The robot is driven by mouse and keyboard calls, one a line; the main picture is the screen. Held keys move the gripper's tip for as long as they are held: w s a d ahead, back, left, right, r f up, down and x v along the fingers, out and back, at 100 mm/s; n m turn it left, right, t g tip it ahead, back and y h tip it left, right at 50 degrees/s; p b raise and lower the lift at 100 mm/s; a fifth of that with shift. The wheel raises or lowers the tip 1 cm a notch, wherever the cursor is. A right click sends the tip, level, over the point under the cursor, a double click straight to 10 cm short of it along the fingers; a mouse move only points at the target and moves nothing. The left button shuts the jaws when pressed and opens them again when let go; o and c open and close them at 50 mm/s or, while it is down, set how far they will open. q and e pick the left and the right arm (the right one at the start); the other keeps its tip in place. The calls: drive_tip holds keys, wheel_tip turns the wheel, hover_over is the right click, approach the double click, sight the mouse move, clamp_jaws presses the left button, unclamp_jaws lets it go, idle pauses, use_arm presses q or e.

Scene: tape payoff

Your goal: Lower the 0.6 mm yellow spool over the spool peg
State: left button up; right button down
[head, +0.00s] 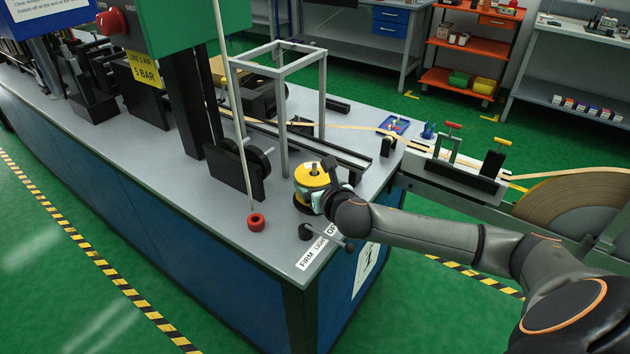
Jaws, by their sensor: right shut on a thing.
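The yellow spool (309,179) is near the right front corner of the grey bench top, with its flat top face up and a dark centre. My right gripper (329,194) is shut on it from the right side. A dark round base (301,208) shows just under the spool. A short dark upright piece shows at the spool's top; I cannot tell if it is the spool peg. How far down the spool sits is hidden by the spool and gripper. My left gripper is not in view.
A lever with a black knob (305,231) stands just in front of the spool, beside a "FIRM LIGHT" label. A grey open frame (283,110) rises behind. A wood-coloured strip (355,127) runs rightward.

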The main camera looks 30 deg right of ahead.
drive_tip(key=shift+f, duration=0.2)
unclamp_jaws()
drive_tip(key=shift+f, duration=0.1)
drive_tip(key=p+v, duration=0.1)
drive_tip(key=v, duration=1)
drive_tip(key=shift+s, duration=0.2)
drive_tip(key=shift+s+a+r, duration=0.2)
drive_tip(key=shift+s+r, duration=0.1)
drive_tip(key=shift+s, duration=0.25)
